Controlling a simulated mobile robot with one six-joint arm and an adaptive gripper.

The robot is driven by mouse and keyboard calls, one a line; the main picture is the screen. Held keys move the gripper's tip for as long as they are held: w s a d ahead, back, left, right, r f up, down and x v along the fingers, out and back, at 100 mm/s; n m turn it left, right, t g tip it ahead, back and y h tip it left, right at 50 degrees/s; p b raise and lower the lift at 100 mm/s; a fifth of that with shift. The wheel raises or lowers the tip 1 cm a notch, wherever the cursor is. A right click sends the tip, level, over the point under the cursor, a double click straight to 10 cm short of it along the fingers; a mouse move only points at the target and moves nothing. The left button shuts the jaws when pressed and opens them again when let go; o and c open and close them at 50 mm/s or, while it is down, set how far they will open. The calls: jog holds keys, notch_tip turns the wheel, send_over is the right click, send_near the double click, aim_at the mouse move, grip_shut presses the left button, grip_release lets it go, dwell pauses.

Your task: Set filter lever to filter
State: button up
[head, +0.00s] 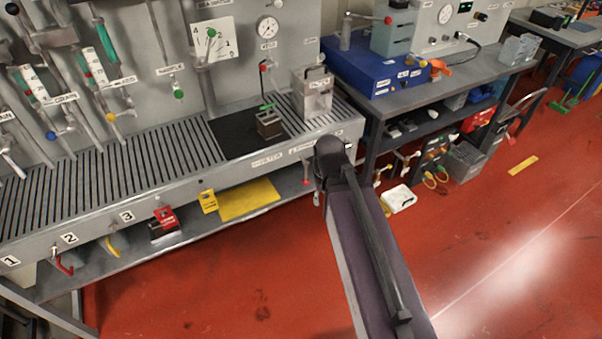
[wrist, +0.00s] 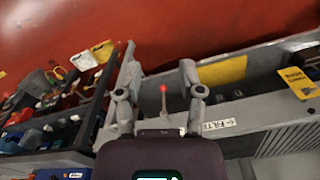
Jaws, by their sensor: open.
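The lever is a thin grey stick with a red ball tip. In the wrist view the lever (wrist: 165,101) stands between the two fingers of my gripper (wrist: 158,62). The fingers are apart and no contact with the lever is visible. A white label (wrist: 215,125) reading roughly "FILTE" with an arrow lies to the right of the lever's base. In the head view the lever (head: 306,172) shows at the bench's front edge, its red tip downward, just left of my arm's dark end. My fingers are mostly hidden there by my arm.
The grated bench (head: 140,135) runs left, with a yellow sheet (head: 248,200) on the shelf below it. A workbench with a blue box (head: 375,72) stands on the right. A white item (head: 398,198) lies below it. The red floor in front is open.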

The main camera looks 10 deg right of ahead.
jog(key=shift+a, duration=0.15)
jog(key=shift+f, duration=0.1)
jog(key=w+f+m+t+y+b, duration=0.2)
jog(key=w+f+m+y+b, duration=0.2)
jog(key=w+f+m+b, duration=0.45)
jog(key=w+f+m+t+y+b, duration=0.1)
jog(key=w+f+m+y+b, duration=0.4)
jog(key=b, duration=0.7)
jog(key=w+d+f+m+t+y+b, duration=0.2)
jog(key=w+d+m+t+b, duration=0.1)
jog(key=b, duration=0.5)
jog(key=w+d+f+m+t+y+b, duration=0.3)
jog(key=w+d+m+t+b, duration=0.1)
jog(key=d+m+b, duration=0.4)
jog(key=shift+d+f+m+t+b, duration=0.25)
jog(key=shift+f+m+t+b, duration=0.1)
jog(key=shift+m+t+b, duration=0.3)
jog(key=shift+w, duration=0.1)
